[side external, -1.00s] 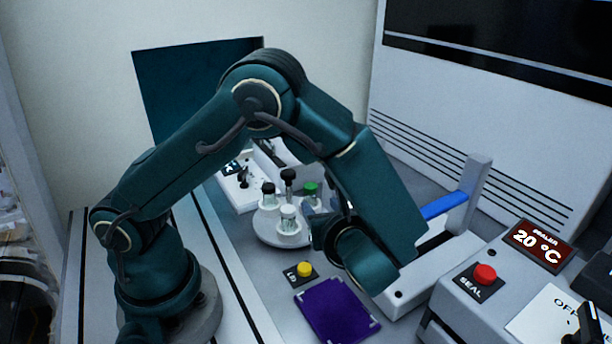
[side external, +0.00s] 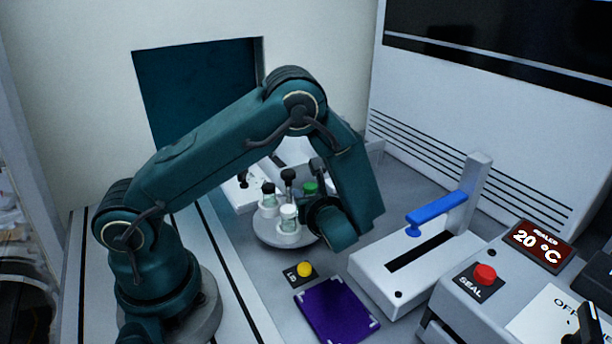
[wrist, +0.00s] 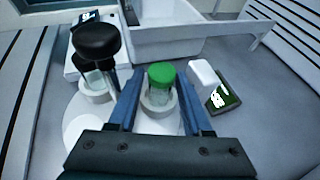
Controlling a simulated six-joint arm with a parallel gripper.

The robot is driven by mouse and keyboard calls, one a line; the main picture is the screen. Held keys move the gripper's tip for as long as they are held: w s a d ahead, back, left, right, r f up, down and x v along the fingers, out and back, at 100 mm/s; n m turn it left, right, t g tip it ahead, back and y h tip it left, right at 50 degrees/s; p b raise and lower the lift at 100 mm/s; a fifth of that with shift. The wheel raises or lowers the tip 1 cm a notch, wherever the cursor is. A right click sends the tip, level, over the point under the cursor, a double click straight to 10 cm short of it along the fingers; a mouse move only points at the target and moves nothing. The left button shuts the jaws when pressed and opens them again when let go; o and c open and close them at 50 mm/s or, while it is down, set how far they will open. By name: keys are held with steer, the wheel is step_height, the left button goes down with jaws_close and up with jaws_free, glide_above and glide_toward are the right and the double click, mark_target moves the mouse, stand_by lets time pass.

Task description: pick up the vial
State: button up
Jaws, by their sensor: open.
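A green-capped clear vial (wrist: 161,76) stands upright in a white holder on the round white carousel (side external: 262,236). In the wrist view it lies between the two blue fingers of my open gripper (wrist: 157,92), with space on both sides and nothing held. In the side view the green cap (side external: 310,188) shows just left of my wrist, which hides most of my gripper. Other vials stand on the carousel, one with a white cap (side external: 289,210) and one with a black cap (side external: 268,188). The task does not say which vial is meant.
A black knob on a post (wrist: 96,40) rises from the carousel, close to my left finger. A small white device with a dark screen (wrist: 222,97) lies right of the vial. A yellow button (side external: 305,269), a purple mat (side external: 337,310) and a blue-handled press (side external: 437,214) stand nearer the camera.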

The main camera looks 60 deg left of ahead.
mark_target(310, 185)
steer(key=shift+w+a+f, duration=0.1)
steer(key=shift+a, duration=0.1)
jaws_close()
step_height(310, 185, up, 14)
stand_by(1.5)
